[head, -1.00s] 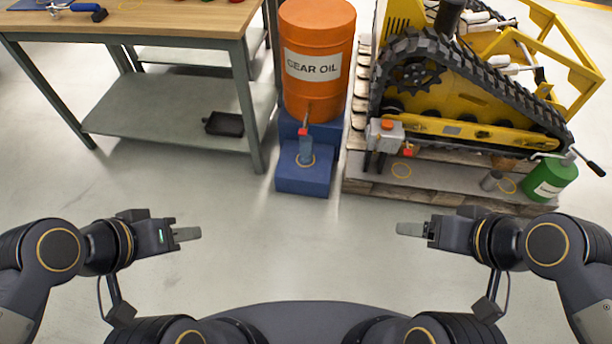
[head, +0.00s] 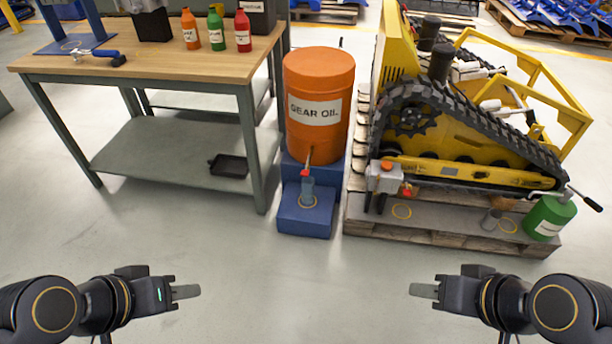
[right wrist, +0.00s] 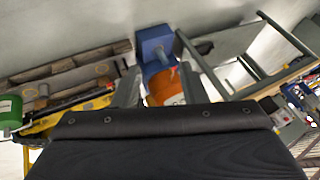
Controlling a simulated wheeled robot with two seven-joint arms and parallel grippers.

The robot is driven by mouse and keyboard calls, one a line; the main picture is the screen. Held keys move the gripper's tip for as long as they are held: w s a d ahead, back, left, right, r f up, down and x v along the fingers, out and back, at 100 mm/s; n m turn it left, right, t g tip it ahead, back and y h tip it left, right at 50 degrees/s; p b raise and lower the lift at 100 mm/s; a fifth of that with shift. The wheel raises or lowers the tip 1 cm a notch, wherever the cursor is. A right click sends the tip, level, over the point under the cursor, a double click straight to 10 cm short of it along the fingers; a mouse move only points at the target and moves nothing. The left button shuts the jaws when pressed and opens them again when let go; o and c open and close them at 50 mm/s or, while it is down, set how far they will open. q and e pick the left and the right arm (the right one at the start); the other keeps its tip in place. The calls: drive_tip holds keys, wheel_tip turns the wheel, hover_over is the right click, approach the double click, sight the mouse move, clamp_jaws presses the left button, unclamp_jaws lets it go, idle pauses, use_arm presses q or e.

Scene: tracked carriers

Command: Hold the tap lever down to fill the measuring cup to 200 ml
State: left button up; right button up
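The orange drum labelled GEAR OIL (head: 318,135) stands on a blue stepped stand (head: 305,222) in the middle of the head view. Its tap with a red lever (head: 306,172) points toward me, above a small bluish measuring cup (head: 308,190) on the stand's lower step. The fill level is too small to read. My left gripper (head: 186,292) and right gripper (head: 424,290) are in front of the stand, apart from it, on either side. The right wrist view shows the right fingers spread with nothing between them. The left fingers overlap side-on.
A workbench (head: 160,68) with coloured bottles stands at left, a black tray (head: 228,165) on its shelf. At right, a yellow tracked machine (head: 470,150) sits on a pallet (head: 440,240) with a green can (head: 550,215). The floor before the stand is clear.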

wheel_tip(320, 180, up, 17)
drive_tip(key=p, duration=1.4)
drive_tip(key=shift+f+p, duration=0.2)
drive_tip(key=shift+p, duration=0.2)
clamp_jaws()
drive_tip(key=shift+f, duration=0.2)
drive_tip(key=shift+w+a, duration=0.1)
